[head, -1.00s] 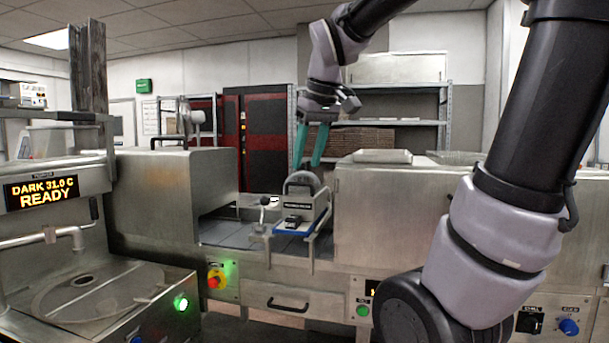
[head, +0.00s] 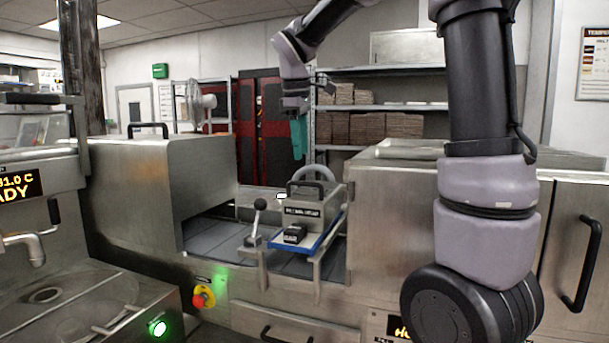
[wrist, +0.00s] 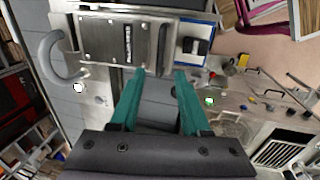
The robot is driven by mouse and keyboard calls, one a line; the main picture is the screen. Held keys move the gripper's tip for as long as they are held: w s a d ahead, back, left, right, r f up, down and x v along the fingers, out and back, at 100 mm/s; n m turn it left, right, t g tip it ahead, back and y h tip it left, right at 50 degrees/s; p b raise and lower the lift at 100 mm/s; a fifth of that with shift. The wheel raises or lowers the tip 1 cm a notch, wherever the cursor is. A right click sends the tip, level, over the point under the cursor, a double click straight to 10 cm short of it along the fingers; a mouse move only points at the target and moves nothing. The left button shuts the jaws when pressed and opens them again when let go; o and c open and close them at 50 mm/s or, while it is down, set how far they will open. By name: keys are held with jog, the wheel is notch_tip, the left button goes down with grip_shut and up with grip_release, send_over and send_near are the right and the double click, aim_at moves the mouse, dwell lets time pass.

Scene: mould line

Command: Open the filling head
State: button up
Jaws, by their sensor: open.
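The filling head appears to be the metal box with a black handle (head: 310,190) on a blue-edged base over the line. Its label is too small to read surely. In the wrist view its metal top plate (wrist: 112,42) fills the upper part, with the black handle bar (wrist: 163,48) at its right side and a grey curved pipe (wrist: 48,58) at its left. My gripper (head: 299,150) hangs above and behind the box, apart from it. In the wrist view its teal fingers (wrist: 153,80) are spread and empty, pointing toward the plate's lower edge and the handle.
A ball-topped lever (head: 258,212) stands left of the box. Steel housings flank the line, one at left (head: 170,180) and one at right (head: 400,200). A red stop button (head: 203,297) is on the front panel. A round steel basin (head: 70,300) lies at lower left.

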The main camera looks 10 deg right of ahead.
aim_at(303, 183)
jog(key=f, duration=0.2)
jog(key=w+f, duration=0.1)
jog(key=f, duration=0.4)
jog(key=shift+w+d+f, duration=0.15)
jog(key=shift+d+f, duration=0.2)
jog(key=shift+d, duration=0.05)
grip_shut()
dwell(1.0)
